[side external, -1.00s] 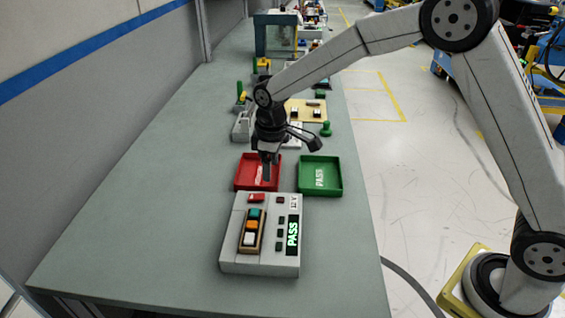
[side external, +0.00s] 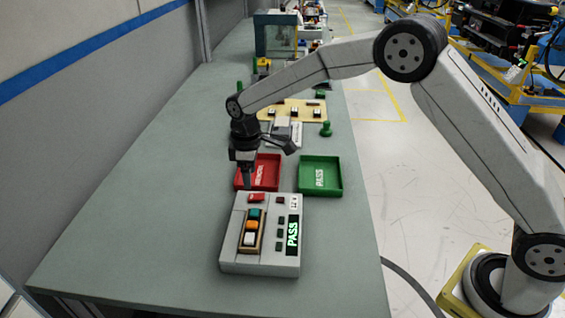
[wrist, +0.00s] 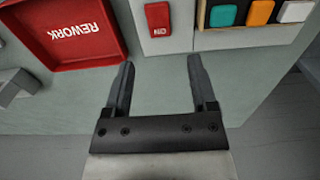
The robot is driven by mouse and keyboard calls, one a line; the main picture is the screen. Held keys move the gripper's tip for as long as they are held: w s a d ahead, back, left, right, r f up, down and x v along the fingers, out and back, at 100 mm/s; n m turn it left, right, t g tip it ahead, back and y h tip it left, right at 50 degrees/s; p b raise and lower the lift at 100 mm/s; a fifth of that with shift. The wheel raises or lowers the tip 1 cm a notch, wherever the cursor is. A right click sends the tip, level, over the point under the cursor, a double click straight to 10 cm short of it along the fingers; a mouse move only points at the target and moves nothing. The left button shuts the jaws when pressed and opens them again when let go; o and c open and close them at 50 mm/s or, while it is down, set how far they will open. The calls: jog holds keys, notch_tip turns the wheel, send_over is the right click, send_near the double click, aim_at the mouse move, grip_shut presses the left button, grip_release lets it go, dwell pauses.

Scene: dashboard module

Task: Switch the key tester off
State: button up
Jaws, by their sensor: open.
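The key tester (side external: 237,262) is a light grey box on the bench, with a lit display (side external: 292,235) reading PASS. A module with teal, orange and white keys (side external: 250,227) sits in its bay. A red switch (side external: 257,198) is at the tester's far left corner; in the wrist view this red switch (wrist: 157,15) carries small white lettering. My gripper (side external: 245,183) is open and empty, pointing down near the tester's far left corner. In the wrist view the open fingers (wrist: 161,62) point toward the switch, which is beyond their tips and not between them.
A red REWORK tray (side external: 267,172) lies just behind the tester, close to my gripper. A green PASS tray (side external: 320,174) is to its right. Fixtures and small parts stand farther back. The bench (side external: 130,235) left of the tester is clear.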

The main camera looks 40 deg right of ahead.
aim_at(251, 196)
jog(key=shift+f, duration=2.85)
grip_shut()
